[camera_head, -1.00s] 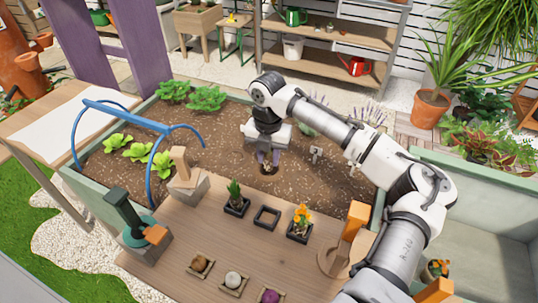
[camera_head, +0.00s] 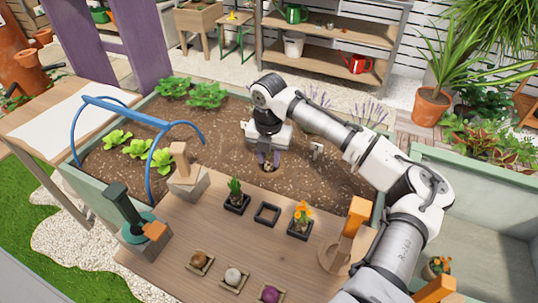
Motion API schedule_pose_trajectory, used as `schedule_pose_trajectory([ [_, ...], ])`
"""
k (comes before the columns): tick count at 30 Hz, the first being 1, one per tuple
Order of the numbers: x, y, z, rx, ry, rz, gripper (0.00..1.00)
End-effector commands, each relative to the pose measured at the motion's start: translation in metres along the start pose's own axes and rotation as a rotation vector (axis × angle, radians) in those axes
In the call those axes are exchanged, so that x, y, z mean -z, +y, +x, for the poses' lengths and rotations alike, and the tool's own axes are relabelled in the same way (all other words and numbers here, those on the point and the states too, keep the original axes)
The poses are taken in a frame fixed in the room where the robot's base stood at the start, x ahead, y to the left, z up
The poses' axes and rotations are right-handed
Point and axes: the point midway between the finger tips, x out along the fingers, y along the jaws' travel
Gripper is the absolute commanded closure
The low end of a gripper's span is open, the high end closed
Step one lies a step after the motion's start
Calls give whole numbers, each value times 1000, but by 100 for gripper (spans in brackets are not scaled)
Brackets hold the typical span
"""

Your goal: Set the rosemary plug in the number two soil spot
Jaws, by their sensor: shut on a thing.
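My gripper (camera_head: 269,160) points down over the soil bed (camera_head: 215,155), at a small dark hole (camera_head: 269,171) near the bed's front edge. It is shut on a small plug, which I take to be the rosemary plug; its leaves are largely hidden by the gripper. The plug's lower end is at the hole; I cannot tell how deep it sits. A small pale marker (camera_head: 317,150) stands in the soil to the right; its number is not readable.
On the wooden board, a green plug (camera_head: 236,197) and an orange-flowered plug (camera_head: 301,218) flank an empty black holder (camera_head: 267,214). Several small trays lie in front. A blue hoop (camera_head: 128,118) and lettuces (camera_head: 138,149) are at left; lavender (camera_head: 366,112) is behind my arm.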

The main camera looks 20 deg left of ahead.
Motion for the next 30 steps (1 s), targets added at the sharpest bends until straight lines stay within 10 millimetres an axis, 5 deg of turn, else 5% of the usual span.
schedule_pose_trajectory([
  [18, 0, 0, 7, 0, -1, 0, 79],
  [24, 0, 0, 7, 0, 0, 0, 49],
  [30, 0, 0, 7, 0, 0, 0, 47],
])
